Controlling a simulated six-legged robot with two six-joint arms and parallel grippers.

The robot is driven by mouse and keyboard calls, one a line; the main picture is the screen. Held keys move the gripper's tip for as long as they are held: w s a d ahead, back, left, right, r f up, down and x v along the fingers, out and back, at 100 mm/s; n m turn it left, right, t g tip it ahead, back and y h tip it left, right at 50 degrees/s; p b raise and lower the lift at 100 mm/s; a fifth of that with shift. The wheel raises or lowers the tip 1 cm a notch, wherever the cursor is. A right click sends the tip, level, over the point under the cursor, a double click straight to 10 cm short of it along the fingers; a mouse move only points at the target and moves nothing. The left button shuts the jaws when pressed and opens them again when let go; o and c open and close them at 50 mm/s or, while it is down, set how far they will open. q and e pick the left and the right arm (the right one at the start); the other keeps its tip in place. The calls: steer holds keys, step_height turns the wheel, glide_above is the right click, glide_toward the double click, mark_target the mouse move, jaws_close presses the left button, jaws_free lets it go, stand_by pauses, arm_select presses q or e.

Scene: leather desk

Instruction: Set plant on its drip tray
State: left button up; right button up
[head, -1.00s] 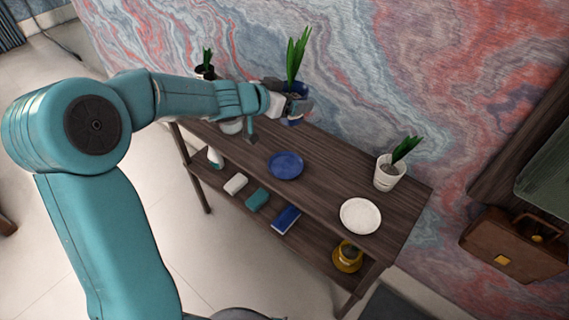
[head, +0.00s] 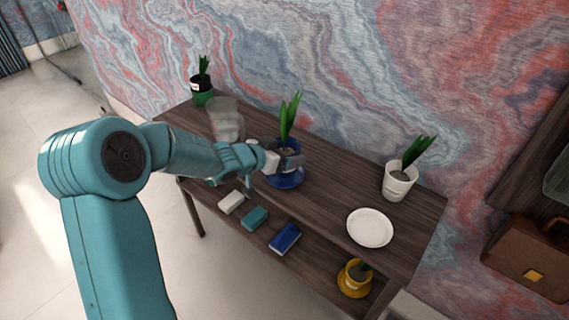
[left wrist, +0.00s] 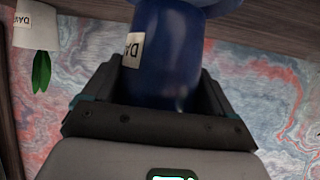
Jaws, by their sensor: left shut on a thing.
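My left gripper (head: 286,160) is shut around a blue pot with a tall green plant (head: 290,120). In the left wrist view the blue pot (left wrist: 165,60), with a pale label, sits between the two dark fingers, and the picture is upside down. The blue drip tray (head: 286,182) lies on the shelf top directly under the pot; its edge also shows at the top of the left wrist view (left wrist: 215,6). The pot looks upright and at or just above the tray; I cannot tell whether they touch. My right gripper is out of view.
A white pot with a plant (head: 398,184) and an empty white saucer (head: 369,228) stand to the right. The lower shelf holds small blocks, a blue book (head: 285,239) and a yellow pot (head: 354,278).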

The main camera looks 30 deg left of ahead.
arm_select(q)
step_height(320, 180, down, 2)
steer(key=shift+w, duration=0.15)
steer(key=shift+r, duration=0.15)
steer(key=shift+f, duration=0.2)
steer(key=o, duration=1.3)
steer(key=shift+f, duration=0.1)
steer(key=shift+c, duration=0.2)
steer(key=shift+r, duration=0.2)
